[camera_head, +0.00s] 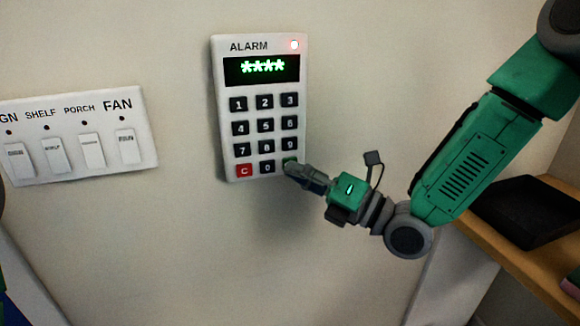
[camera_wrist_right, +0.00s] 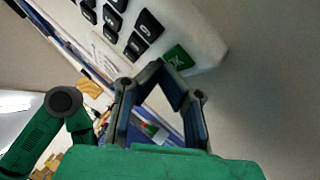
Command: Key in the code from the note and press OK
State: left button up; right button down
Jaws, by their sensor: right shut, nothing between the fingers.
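The white alarm keypad (camera_head: 231,158) is on the wall in the head view. No note and no left gripper are visible.
A white switch panel (camera_head: 79,176) with labelled rocker switches, including SHELF, PORCH and FAN, is on the wall left of the keypad. A wooden shelf (camera_head: 534,268) with a black tray (camera_head: 524,212) is at the right. The wall below the keypad is clear.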

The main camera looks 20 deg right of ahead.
jog(key=shift+w, duration=0.4)
dwell(0.6)
jog(key=shift+s, duration=0.1)
jog(key=shift+s+b, duration=0.5)
jog(key=shift+s, duration=0.2)
jog(key=shift+s, duration=0.1)
jog(key=s+b, duration=0.1)
jog(key=s, duration=0.3)
jog(key=shift+s+d, duration=0.1)
jog(key=shift+s, duration=0.3)
dwell(0.4)
